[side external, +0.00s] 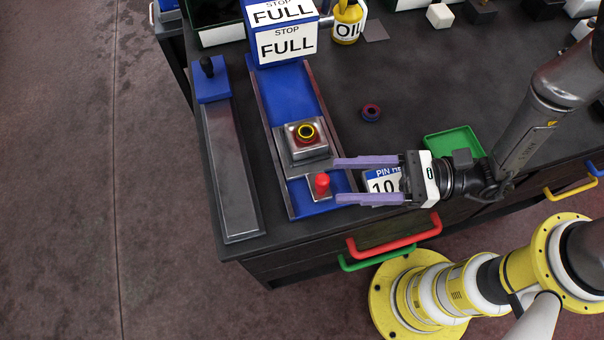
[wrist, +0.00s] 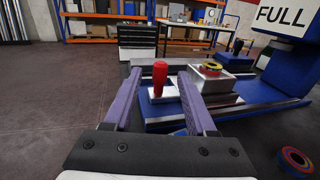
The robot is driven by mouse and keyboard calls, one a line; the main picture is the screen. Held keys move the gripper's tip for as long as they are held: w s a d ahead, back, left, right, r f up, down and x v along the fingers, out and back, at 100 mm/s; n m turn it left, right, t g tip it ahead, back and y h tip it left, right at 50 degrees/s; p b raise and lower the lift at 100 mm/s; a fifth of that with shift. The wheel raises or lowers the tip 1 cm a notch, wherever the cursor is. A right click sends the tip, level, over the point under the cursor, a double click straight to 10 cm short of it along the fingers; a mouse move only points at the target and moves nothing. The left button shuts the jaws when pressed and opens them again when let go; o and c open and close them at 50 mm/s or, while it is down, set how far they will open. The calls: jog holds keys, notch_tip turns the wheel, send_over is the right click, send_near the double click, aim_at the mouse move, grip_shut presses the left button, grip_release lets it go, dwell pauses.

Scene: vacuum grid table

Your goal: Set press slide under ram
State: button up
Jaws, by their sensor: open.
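The press slide (side external: 303,149) is a silver block on a blue track (side external: 287,95), with a yellow and red ring (side external: 306,131) on top. A red upright handle (side external: 322,182) stands at its near end; the handle also shows in the wrist view (wrist: 160,75). The ram press, a blue block marked STOP FULL (side external: 286,42), stands over the far end of the track. The slide is at the near part of the track, apart from the press. My gripper (side external: 338,181) is open, with its purple fingers on either side of the red handle's height, just right of it. Contact is not visible.
A second rail with a black knob (side external: 207,66) lies left of the track. A dark ring (side external: 371,112), a green tray (side external: 452,144), a PIN sign (side external: 383,181) and an oil bottle (side external: 347,20) are on the table. Red and green drawer handles stick out at the front edge.

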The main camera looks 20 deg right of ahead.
jog(key=x, duration=0.8)
grip_shut()
jog(key=shift+d, duration=0.1)
dwell(1.2)
